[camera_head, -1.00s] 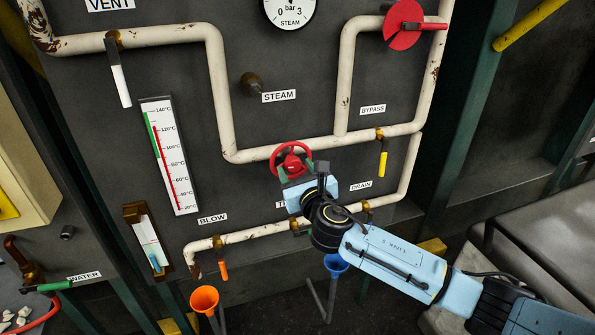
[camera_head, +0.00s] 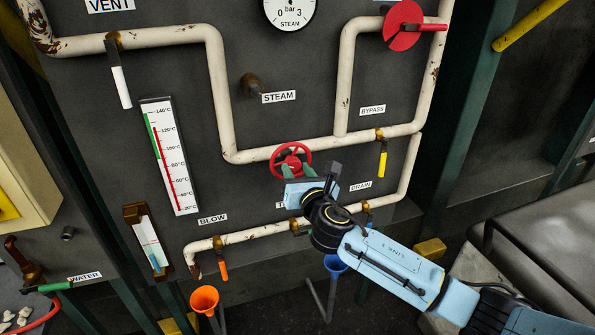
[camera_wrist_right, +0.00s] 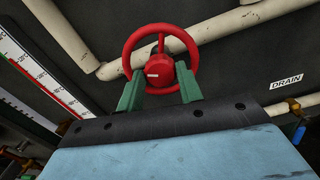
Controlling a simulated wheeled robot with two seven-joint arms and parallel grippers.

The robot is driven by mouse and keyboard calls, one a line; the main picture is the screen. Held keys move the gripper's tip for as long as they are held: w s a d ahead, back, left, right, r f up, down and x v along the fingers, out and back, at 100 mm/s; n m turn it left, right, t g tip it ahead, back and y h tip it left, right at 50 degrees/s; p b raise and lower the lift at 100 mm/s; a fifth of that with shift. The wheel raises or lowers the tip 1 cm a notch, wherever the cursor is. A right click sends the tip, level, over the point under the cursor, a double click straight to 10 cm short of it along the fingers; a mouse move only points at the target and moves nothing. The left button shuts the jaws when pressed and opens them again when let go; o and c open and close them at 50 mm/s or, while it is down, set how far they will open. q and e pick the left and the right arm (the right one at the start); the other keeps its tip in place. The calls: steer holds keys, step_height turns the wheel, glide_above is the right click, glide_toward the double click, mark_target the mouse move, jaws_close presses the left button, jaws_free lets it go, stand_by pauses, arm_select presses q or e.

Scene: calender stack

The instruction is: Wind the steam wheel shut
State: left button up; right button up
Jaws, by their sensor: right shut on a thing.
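A red spoked handwheel (camera_head: 291,146) sits at the lower white pipe, in the middle of the panel. In the right wrist view the red wheel (camera_wrist_right: 161,62) faces me, with a round hub and a small white mark. My right gripper (camera_head: 297,170) reaches it from below right. Its green fingers (camera_wrist_right: 160,85) stand on either side of the wheel's lower part and are shut on it. The STEAM label (camera_head: 279,97) is higher up, beside a bare brass stub (camera_head: 252,85). A label below the wheel is mostly hidden by my gripper. My left gripper is not in view.
A red disc (camera_head: 402,25) is at the upper right. A thermometer (camera_head: 170,155) stands left. Orange (camera_head: 204,299) and blue (camera_head: 336,263) funnels are below.

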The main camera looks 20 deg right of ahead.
steer(key=m, duration=0.3)
steer(key=shift+m, duration=0.4)
steer(key=m, duration=0.4)
steer(key=shift+d+f+m, duration=0.1)
steer(key=shift+m, duration=0.2)
steer(key=m, duration=1.1)
steer(key=shift+f+m, duration=0.1)
steer(key=shift+m, duration=0.3)
steer(key=m+p, duration=0.1)
steer(key=m, duration=0.2)
steer(key=shift+m, duration=0.3)
steer(key=m+p, duration=0.1)
steer(key=m, duration=0.2)
steer(key=shift+m, duration=0.3)
steer(key=shift+f+m+p, duration=0.1)
steer(key=shift+m+p, duration=0.55)
steer(key=shift+m, duration=1.15)
